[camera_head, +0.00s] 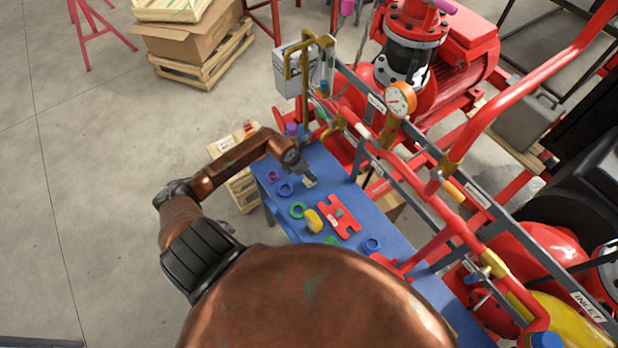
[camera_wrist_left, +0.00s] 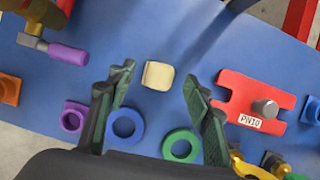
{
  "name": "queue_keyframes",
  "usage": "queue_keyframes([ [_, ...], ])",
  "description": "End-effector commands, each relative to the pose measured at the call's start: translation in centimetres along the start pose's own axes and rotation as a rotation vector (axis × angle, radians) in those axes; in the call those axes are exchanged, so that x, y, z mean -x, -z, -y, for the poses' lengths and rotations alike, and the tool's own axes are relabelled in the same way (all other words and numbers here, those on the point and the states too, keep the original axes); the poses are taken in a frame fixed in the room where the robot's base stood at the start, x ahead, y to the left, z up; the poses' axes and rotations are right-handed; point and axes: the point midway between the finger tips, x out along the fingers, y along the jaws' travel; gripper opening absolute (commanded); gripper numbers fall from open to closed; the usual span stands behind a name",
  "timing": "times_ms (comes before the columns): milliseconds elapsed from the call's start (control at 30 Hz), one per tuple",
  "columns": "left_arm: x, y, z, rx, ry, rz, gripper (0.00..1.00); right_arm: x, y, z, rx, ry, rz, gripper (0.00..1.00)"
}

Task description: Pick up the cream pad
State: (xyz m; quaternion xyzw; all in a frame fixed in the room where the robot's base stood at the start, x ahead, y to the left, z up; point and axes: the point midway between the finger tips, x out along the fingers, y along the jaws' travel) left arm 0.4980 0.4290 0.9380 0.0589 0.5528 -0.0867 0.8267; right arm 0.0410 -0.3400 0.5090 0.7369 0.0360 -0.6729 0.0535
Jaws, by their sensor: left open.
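The cream pad (camera_wrist_left: 158,75) is a small pale block with rounded corners, lying on the blue bench top. In the head view it shows as a small pale patch (camera_head: 310,182) beside the dark fingers. My left gripper (camera_wrist_left: 158,73) is open, with one dark finger on each side of the pad in the wrist view. There is visible blue space between the fingers and the pad, and the gripper seems to be above it; the height gap is hard to tell. In the head view the left gripper (camera_head: 304,172) points down at the bench. My right gripper is not in view.
Near the pad lie a blue ring (camera_wrist_left: 125,127), a green ring (camera_wrist_left: 181,146), a purple ring (camera_wrist_left: 73,118) and a red plate (camera_wrist_left: 243,106) with a metal stud. A purple-handled valve (camera_wrist_left: 66,53) is at upper left. Red skid pipes (camera_head: 430,200) run along the bench's right side.

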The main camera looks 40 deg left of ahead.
Motion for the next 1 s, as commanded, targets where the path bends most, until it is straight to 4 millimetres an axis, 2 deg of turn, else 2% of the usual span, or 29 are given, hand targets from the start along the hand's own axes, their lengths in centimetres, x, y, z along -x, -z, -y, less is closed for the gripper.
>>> queue_keyframes([
  [100, -1.6, 0.5, 0.3, 0.006, 0.005, -0.002, 0.46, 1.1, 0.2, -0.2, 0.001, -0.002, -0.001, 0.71],
  [233, -3.2, 0.5, 0.1, 0.005, 0.002, 0.000, 0.46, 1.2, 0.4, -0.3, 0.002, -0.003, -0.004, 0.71],
  [533, -3.7, 0.7, 0.0, 0.004, 0.000, 0.001, 0.46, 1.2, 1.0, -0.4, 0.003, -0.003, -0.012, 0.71],
  [1000, -3.7, 0.6, 0.0, 0.004, 0.000, 0.001, 0.15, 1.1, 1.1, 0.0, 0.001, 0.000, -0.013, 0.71],
])
